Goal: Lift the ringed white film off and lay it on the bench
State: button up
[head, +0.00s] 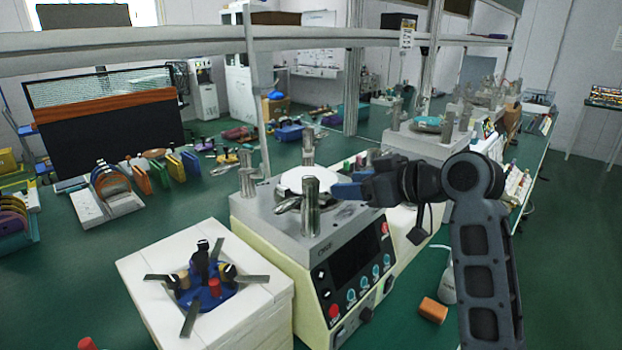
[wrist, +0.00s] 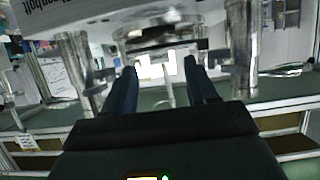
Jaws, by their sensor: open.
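A white round piece (head: 298,180), which looks like the film, lies on top of the grey-topped lapping machine (head: 262,222) in the head view. Its ring cannot be made out. A metal post stands in front of it and hides part of it. My gripper (head: 345,190) is just right of the post, its blue fingers pointing left toward the white piece and apart from each other. In the wrist view my gripper (wrist: 166,75) is open, with nothing visible held between the fingers. A dark and metallic round part (wrist: 165,35) shows beyond the fingertips; the film is not clear there.
Upright metal posts (head: 308,205) stand close around the white piece. A white box with a blue tool holder (head: 205,295) is at the front left. An orange block (head: 433,310) lies on the green bench (head: 50,300). More machines stand behind on the right.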

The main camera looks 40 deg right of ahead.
jog(key=shift+x, duration=1.5)
jog(key=shift+s, duration=0.1)
grip_shut()
